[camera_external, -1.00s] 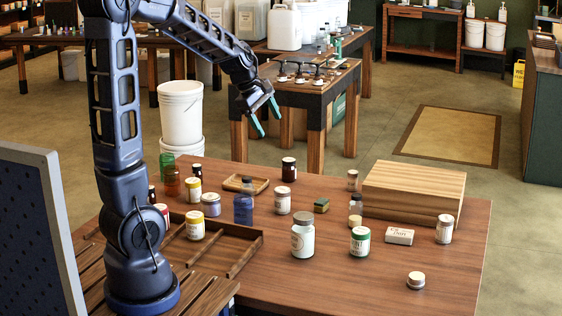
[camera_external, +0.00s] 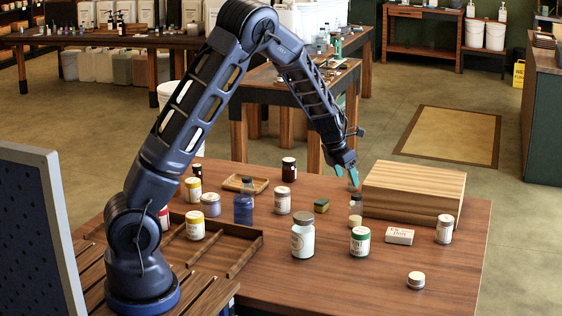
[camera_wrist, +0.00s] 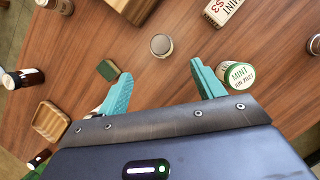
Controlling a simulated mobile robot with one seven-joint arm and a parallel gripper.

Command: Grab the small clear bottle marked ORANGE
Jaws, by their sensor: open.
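My gripper (camera_external: 347,177) is open and empty above the table, with teal fingers; it also shows in the wrist view (camera_wrist: 160,72). A small clear bottle with a grey-brown cap (camera_external: 355,208) stands upright just below and in front of my gripper. In the wrist view it is seen from above (camera_wrist: 161,45), ahead of the gap between the fingertips and apart from them. Another small capped bottle (camera_wrist: 57,5) is cut by the top edge of the wrist view; in the external view my gripper seems to hide it. I cannot read the ORANGE mark on either.
A wooden box (camera_external: 413,190) stands close right of the bottle. The table's front right is mostly clear.

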